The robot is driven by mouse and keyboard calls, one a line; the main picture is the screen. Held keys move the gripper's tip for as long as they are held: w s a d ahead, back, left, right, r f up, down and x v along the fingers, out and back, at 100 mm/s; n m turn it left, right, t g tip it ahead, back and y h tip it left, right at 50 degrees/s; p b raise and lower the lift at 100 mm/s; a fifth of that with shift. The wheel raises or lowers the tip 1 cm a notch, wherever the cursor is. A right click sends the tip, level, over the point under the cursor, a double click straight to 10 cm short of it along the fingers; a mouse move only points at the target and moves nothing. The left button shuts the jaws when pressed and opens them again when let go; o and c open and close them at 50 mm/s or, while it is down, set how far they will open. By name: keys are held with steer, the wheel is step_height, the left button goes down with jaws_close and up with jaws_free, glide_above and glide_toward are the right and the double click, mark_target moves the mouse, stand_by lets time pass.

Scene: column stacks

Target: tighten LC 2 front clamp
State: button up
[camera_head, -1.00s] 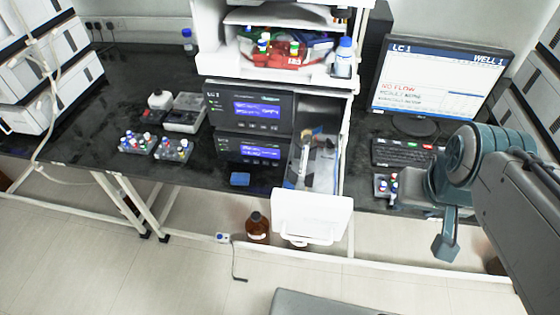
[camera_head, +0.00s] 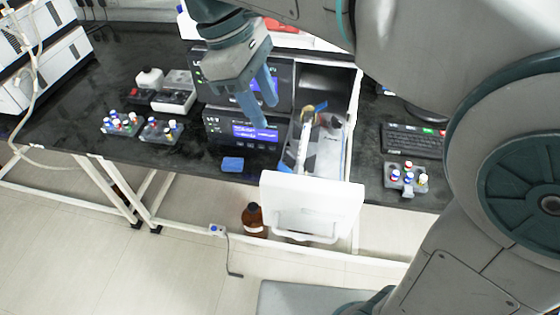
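The LC stack stands at the middle of the bench, with two dark modules that have blue displays; the lower module (camera_head: 228,127) is partly covered by my gripper. My gripper (camera_head: 260,104) hangs in front of these modules with its two blue fingers apart and nothing seen between them. To its right is an open compartment (camera_head: 322,150) with a column-like white rod and a brass-coloured end piece (camera_head: 314,108) inside. The front clamp itself is too small to tell apart. My arm hides the upper stack and the monitor screen.
Vial racks stand at left (camera_head: 122,123) and right (camera_head: 406,178). A blue block (camera_head: 232,164) lies near the bench edge. A keyboard (camera_head: 414,140) is at the right. A brown bottle (camera_head: 253,219) stands on the floor below.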

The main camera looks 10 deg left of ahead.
mark_target(281, 166)
steer(key=shift+n+h, duration=0.4)
steer(key=shift+n, duration=0.4)
steer(key=x, duration=0.4)
steer(key=a+b+x, duration=0.1)
steer(key=x, duration=0.3)
steer(key=s+a+f+b+x, duration=0.1)
steer(key=x, duration=0.3)
steer(key=shift+f, duration=0.3)
jaws_close()
